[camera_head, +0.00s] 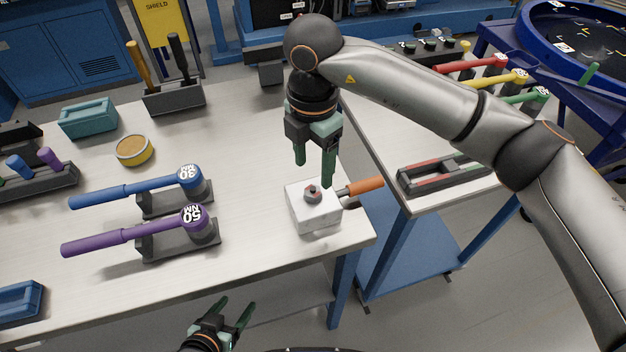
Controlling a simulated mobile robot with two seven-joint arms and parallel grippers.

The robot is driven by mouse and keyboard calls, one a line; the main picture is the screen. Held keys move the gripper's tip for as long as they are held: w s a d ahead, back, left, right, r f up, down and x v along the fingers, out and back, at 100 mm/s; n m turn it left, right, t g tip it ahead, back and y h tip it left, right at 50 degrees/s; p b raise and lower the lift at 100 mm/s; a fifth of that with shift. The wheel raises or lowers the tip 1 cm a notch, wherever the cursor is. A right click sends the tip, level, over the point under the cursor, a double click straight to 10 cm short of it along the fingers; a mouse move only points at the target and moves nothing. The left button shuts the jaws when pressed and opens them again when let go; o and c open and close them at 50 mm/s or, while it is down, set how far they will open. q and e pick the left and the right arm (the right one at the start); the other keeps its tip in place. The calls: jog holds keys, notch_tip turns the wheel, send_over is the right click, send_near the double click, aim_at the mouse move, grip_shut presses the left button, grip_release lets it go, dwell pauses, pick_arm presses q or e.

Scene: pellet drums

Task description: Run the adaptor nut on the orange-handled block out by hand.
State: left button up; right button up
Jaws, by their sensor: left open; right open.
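The pale grey block (316,216) sits near the right front corner of the light workbench, its orange handle (365,187) pointing right. The adaptor nut (312,192) appears as a small dark round piece with a reddish part on the block's top; its threads are too small to make out. My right gripper (314,173) points down just above the nut, open, with green fingers apart and nothing between them. Whether a fingertip touches anything I cannot tell. My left gripper (236,302) is open and empty, low in front of the bench's front edge.
Blue (130,189) and purple (130,236) torque wrenches lie in holders left of the block. A yellow tin (134,150) and teal tray (88,118) stand farther back. A second bench on the right holds a dark tray (440,176). Bench space behind the block is clear.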

aim_at(313, 191)
notch_tip(313, 191, down, 6)
jog(key=shift+f+p, duration=0.1)
jog(key=shift+p, duration=0.3)
jog(key=shift+c, duration=0.2)
grip_shut()
